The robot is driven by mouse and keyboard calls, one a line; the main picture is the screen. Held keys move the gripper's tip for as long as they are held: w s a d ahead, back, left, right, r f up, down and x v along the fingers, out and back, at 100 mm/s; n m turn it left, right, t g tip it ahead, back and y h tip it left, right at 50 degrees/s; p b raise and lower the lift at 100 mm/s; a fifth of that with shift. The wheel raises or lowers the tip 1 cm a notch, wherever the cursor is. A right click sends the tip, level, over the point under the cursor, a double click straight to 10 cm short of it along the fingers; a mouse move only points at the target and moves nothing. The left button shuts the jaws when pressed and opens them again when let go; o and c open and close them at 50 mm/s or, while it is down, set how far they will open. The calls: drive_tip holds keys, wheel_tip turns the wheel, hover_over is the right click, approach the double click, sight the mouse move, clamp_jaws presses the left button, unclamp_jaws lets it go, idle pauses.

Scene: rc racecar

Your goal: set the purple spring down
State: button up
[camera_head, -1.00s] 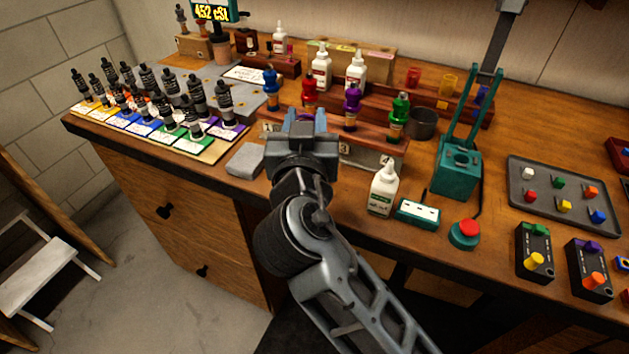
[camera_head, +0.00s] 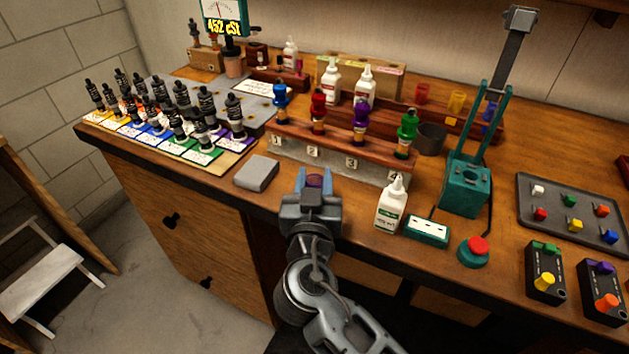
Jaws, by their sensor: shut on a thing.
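My gripper (camera_head: 314,180) is near the front edge of the bench, in front of the numbered rack. Its blue fingers are shut on a small purple thing, which I take for the purple spring (camera_head: 316,182). Only its top shows between the fingers; the rest is hidden by my gripper. I cannot tell whether it touches the bench top (camera_head: 232,204).
The wooden rack (camera_head: 330,150) behind holds blue, red, purple and green shock bodies. A grey block (camera_head: 257,173) lies to the left, a white bottle (camera_head: 391,205) to the right. A teal press (camera_head: 465,187) stands further right.

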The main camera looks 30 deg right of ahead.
drive_tip(key=shift+f+b, duration=0.15)
drive_tip(key=shift+b, duration=0.15)
drive_tip(key=o, duration=1)
drive_tip(key=shift+r+p, duration=0.2)
drive_tip(key=shift+p, duration=0.65)
